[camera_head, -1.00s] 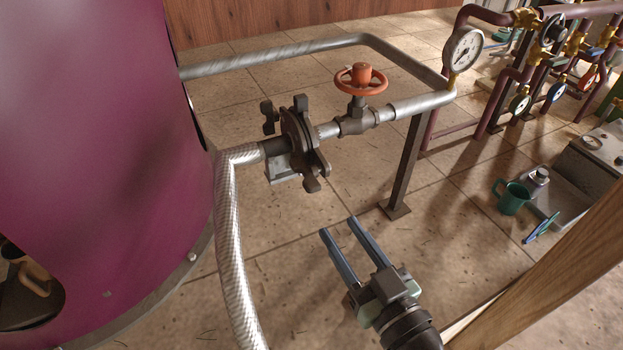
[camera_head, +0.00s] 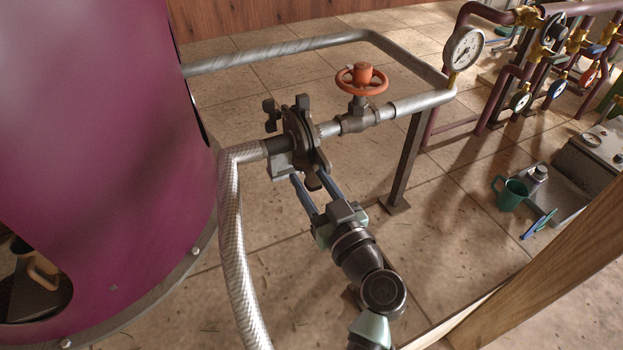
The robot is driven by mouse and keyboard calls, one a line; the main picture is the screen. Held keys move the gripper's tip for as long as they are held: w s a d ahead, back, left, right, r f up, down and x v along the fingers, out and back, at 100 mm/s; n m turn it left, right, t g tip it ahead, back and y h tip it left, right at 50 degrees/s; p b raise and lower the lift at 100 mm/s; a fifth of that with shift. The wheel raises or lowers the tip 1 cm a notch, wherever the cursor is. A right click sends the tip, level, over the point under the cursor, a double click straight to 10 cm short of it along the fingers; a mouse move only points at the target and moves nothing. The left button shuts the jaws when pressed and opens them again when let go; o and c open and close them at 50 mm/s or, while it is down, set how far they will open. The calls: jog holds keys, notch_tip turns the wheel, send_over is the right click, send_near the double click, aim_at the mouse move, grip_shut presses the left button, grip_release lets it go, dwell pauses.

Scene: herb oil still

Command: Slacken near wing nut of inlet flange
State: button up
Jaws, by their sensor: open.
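The inlet flange (camera_head: 297,128) is a dark round joint between the braided hose and the grey pipe. Its near wing nut (camera_head: 313,180) is dark, with its wings on the flange's lower front side. My gripper (camera_head: 310,177) is open, with its two long fingers pointing up at this nut. One finger shows on the left of the nut and one on the right. I cannot tell whether either touches it. The fingertips are partly lost against the flange and its bracket. Another wing nut (camera_head: 270,115) shows on the flange's far left side.
The braided hose (camera_head: 229,210) runs down left of my gripper, beside the large purple vessel (camera_head: 110,150). An orange handwheel valve (camera_head: 361,80) and a pressure gauge (camera_head: 463,48) sit on the pipe. A pipe stand (camera_head: 404,165) is to the right. A wooden beam (camera_head: 560,265) crosses the lower right.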

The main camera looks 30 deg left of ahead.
grip_shut()
